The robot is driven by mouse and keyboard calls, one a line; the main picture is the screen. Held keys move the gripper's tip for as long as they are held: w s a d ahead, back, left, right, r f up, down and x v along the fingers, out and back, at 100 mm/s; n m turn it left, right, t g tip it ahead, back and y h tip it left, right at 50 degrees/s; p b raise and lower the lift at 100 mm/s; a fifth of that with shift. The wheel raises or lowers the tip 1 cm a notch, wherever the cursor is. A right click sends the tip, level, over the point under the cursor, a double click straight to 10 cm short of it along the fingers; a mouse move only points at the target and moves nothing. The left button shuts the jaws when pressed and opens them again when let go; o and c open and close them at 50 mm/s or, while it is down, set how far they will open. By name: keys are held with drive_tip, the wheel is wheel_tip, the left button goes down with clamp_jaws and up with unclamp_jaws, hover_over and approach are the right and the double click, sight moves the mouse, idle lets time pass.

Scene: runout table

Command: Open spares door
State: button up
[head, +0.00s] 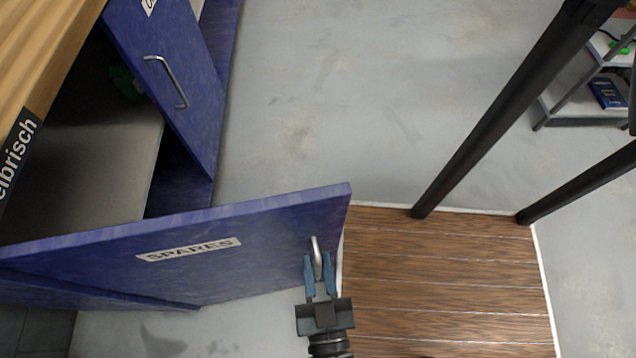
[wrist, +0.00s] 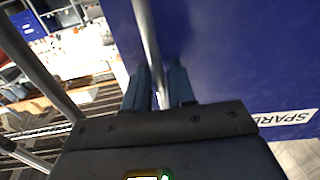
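The blue spares door (head: 200,250), with a white SPARES label (head: 188,249), stands swung well out from the cabinet, its free edge toward the right in the head view. Its metal bar handle (head: 317,258) is near that free edge. My gripper (head: 320,284) is at the handle, with one blue finger on each side of the bar. In the wrist view, the handle (wrist: 149,40) runs between the fingers (wrist: 160,88), which look closed on it. The door's face and part of its label (wrist: 287,119) fill the right of that view.
A second blue door (head: 180,90) with its own handle stands open behind. The cabinet's grey shelf (head: 95,165) shows beneath a wooden top (head: 40,45). Dark posts (head: 500,110) rise at right by a wooden platform (head: 450,285). Grey floor (head: 320,120) is clear beyond the door.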

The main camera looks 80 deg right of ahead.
drive_tip(key=shift+o, duration=0.4)
drive_tip(key=shift+a, duration=0.1)
drive_tip(key=shift+s+a, duration=0.1)
drive_tip(key=shift+a, duration=0.25)
drive_tip(key=b+v, duration=0.1)
drive_tip(key=v, duration=0.6)
